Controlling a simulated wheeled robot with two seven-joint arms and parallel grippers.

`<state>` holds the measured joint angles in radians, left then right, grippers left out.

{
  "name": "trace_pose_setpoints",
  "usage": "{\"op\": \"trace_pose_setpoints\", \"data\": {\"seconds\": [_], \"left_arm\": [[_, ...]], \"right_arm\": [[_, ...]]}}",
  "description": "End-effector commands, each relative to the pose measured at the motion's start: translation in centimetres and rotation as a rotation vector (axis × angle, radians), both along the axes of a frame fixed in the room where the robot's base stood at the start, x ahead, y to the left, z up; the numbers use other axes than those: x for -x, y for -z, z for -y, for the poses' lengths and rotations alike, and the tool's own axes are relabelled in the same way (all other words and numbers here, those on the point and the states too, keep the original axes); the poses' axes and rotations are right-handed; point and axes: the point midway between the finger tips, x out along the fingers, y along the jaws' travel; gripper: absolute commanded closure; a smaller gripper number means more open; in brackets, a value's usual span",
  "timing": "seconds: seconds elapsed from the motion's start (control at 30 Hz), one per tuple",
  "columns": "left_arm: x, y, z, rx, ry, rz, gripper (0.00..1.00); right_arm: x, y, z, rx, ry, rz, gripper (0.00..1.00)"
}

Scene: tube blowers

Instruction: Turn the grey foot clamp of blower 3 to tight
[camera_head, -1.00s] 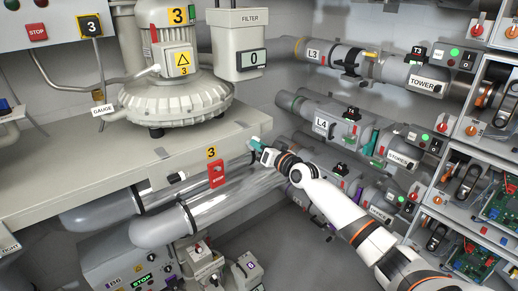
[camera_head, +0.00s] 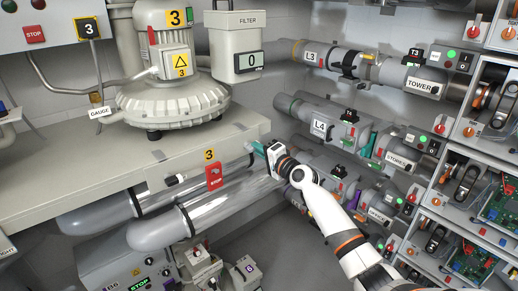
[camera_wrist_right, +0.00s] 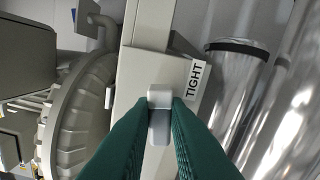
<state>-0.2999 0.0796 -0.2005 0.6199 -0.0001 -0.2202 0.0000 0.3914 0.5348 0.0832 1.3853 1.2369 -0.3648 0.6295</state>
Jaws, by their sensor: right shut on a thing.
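Blower 3 (camera_head: 170,95) is a pale grey ribbed machine with yellow 3 labels, standing on a grey bench (camera_head: 95,155) in the head view. My right gripper (camera_head: 256,149) is at the bench's right end, below the filter box. In the right wrist view my right gripper's green fingers (camera_wrist_right: 159,112) are shut on the light grey foot clamp (camera_wrist_right: 159,125), a narrow upright lever. A white TIGHT label (camera_wrist_right: 194,78) is right of the clamp. In the head view I cannot make out the clamp at the gripper. My left gripper is not in view.
The filter box (camera_head: 236,45) hangs above my right gripper. Pipes L3 (camera_head: 312,55) and L4 (camera_head: 320,128) and switch racks (camera_head: 480,170) fill the right side.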

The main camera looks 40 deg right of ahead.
Motion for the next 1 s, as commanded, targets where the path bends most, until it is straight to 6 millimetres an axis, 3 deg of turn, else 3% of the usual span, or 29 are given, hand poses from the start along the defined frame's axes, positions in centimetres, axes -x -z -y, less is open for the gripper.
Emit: {"op": "trace_pose_setpoints", "data": {"seconds": [0.4,0.97,1.0], "left_arm": [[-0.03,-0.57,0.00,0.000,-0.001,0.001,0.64],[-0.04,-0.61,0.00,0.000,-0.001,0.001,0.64],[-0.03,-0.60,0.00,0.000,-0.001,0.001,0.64]], "right_arm": [[0.00,0.18,0.09,-0.197,0.002,-0.014,1.00],[0.00,0.27,0.09,-0.228,0.002,-0.017,1.00],[0.00,0.27,0.09,-0.228,0.001,-0.017,0.82]]}}
